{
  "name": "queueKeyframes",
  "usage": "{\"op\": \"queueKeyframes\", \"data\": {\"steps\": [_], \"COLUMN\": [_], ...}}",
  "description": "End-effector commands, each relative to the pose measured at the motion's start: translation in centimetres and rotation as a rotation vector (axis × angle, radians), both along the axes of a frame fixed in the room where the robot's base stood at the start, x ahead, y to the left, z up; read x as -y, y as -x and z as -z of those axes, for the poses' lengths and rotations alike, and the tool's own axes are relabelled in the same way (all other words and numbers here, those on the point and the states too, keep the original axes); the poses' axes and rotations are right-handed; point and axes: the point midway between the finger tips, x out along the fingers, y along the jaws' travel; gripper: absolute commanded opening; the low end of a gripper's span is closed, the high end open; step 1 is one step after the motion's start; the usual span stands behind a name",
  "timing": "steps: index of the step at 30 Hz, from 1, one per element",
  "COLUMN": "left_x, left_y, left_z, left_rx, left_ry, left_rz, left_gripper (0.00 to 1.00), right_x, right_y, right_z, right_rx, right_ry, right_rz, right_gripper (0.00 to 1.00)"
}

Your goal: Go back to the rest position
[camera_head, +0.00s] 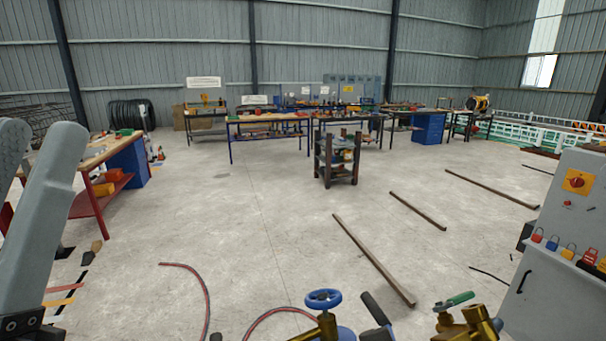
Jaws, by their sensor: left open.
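My left arm comes in at the left edge as large pale grey links. The dark part of my left gripper (25,324) shows in the bottom left corner, cut off by the frame. It is open, and I see nothing held in it. It is over the floor, apart from the workbenches. My right arm and right gripper are not in view.
A bench with a red frame (88,202) stands at left. A grey cabinet with padlocks (560,245) is at right. Valves with a blue handwheel (323,298) and a hose (195,278) are at the bottom.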

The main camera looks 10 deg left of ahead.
Motion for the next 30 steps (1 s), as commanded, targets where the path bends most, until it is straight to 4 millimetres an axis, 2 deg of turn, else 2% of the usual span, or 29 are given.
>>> {"op": "queueKeyframes", "data": {"steps": [1, 3, 8, 11, 15, 21, 25, 27, 30], "left_x": [0.8, 0.6, 0.5, 0.5, 0.5, 0.5, 0.5, 0.5, 0.5], "left_y": [-1.8, -1.5, -1.6, -1.6, -1.6, -1.6, -1.6, -1.6, -1.6], "left_z": [1.5, -3.3, -9.3, -13.8, -21.0, -30.8, -35.2, -36.4, -37.0], "left_rx": [-0.107, -0.091, -0.091, -0.091, -0.091, -0.091, -0.091, -0.092, -0.092], "left_ry": [0.057, 0.065, 0.063, 0.063, 0.063, 0.062, 0.062, 0.062, 0.062], "left_rz": [0.119, 0.118, 0.113, 0.112, 0.111, 0.11, 0.11, 0.11, 0.11], "left_gripper": [0.4, 0.4, 0.4, 0.4, 0.4, 0.4, 0.4, 0.4, 0.4], "right_x": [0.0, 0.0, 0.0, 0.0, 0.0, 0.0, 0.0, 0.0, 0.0], "right_y": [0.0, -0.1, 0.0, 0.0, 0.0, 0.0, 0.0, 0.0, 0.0], "right_z": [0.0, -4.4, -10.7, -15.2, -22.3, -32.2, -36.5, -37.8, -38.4], "right_rx": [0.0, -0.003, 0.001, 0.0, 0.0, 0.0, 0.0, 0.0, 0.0], "right_ry": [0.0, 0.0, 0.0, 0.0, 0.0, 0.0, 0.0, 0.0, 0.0], "right_rz": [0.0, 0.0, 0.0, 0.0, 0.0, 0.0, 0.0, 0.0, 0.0], "right_gripper": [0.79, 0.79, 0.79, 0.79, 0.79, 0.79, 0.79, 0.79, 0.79]}}
